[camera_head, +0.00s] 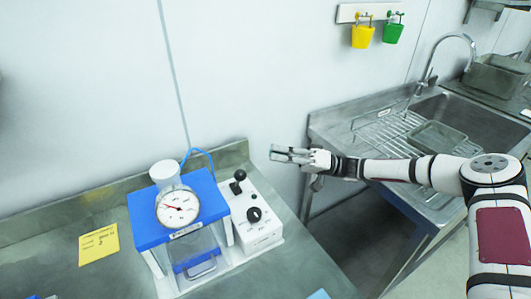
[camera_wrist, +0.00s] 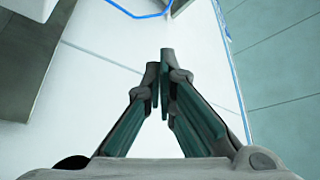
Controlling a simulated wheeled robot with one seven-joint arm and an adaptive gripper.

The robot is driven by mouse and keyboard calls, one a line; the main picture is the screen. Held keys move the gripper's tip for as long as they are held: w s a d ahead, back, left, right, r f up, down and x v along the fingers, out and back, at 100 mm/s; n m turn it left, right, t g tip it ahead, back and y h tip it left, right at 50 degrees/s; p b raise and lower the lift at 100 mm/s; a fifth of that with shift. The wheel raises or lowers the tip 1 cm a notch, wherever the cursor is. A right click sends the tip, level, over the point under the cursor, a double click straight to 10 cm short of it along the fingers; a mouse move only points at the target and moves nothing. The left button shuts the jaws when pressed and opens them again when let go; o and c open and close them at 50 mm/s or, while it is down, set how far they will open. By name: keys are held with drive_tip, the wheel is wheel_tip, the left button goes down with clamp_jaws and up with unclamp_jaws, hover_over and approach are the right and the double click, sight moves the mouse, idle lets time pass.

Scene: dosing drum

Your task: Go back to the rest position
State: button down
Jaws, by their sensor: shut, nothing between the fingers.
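My gripper (camera_head: 274,154) is in the middle of the head view, pointing left in the air at the end of my outstretched arm. In the head view it lies up and to the right of the dosing drum unit, apart from it. In the wrist view the two fingers of my gripper (camera_wrist: 161,90) come together at the tips with nothing held. The dosing drum unit has a blue top (camera_head: 148,228), a round dial gauge (camera_head: 177,207) and a white cap (camera_head: 164,172). A white control box (camera_head: 256,222) with a black lever (camera_head: 238,176) and black knob stands at its right.
A yellow note (camera_head: 98,245) lies on the steel counter (camera_head: 50,262) at left. A metal sink (camera_head: 480,122) with a wire rack (camera_head: 385,135) stands at right. A gap separates the counter from the sink unit.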

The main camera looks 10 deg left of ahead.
drive_tip(key=shift+w+d+f, duration=0.1)
drive_tip(key=shift+d, duration=0.2)
drive_tip(key=s+d+r+g+h, duration=0.1)
drive_tip(key=s+d+r+h, duration=0.1)
drive_tip(key=s+h, duration=1.1)
drive_tip(key=s+d+r+m+t+h, duration=0.4)
drive_tip(key=s+d+r, duration=0.3)
drive_tip(key=s+d, duration=0.2)
drive_tip(key=s+d+r+m+t+h, duration=0.4)
drive_tip(key=s+d+r+t, duration=0.3)
drive_tip(key=d, duration=0.4)
drive_tip(key=s+r+m, duration=0.1)
drive_tip(key=s, duration=0.1)
drive_tip(key=shift+s+d+r+m, duration=0.15)
drive_tip(key=shift+s+m, duration=0.2)
drive_tip(key=shift+m, duration=0.05)
